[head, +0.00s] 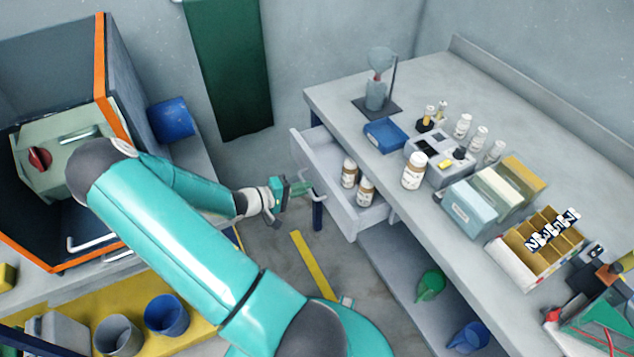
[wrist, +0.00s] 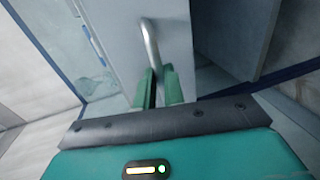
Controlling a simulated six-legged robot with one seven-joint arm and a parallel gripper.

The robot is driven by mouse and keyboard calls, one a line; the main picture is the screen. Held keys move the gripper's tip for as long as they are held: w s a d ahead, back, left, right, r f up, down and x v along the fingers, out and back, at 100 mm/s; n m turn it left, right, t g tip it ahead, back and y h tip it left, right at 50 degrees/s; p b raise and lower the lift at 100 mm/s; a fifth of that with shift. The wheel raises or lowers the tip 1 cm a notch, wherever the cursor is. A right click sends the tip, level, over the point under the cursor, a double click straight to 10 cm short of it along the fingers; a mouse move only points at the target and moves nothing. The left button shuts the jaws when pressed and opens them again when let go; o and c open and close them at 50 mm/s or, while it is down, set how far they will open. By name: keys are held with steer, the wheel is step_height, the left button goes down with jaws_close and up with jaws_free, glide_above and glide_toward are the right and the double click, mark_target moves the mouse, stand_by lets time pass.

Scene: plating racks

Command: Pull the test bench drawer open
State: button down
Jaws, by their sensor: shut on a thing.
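The test bench (head: 420,75) stands on the right in the head view. Its drawer (head: 333,190) is pulled out, with brown bottles with white caps (head: 349,172) inside. In the wrist view the drawer front (wrist: 130,35) is pale grey and carries a curved metal handle (wrist: 150,45). My gripper (head: 305,188) is at the drawer front, and its green fingers also show in the wrist view (wrist: 156,88). The fingers are shut on the lower end of the handle. The part of the handle between the fingers is hidden.
On the bench top stand a blue tray (head: 385,135), a white bottle (head: 414,170), file boxes (head: 480,205) and a divided box (head: 535,245). A lower shelf holds a green item (head: 430,285). An orange-edged cabinet (head: 104,70) stands left. Floor shows between cabinet and bench.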

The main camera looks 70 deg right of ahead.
steer(key=shift+w, duration=0.1)
steer(key=c, duration=1.5)
jaws_free()
steer(key=v, duration=0.7)
steer(key=shift+w+a, duration=0.15)
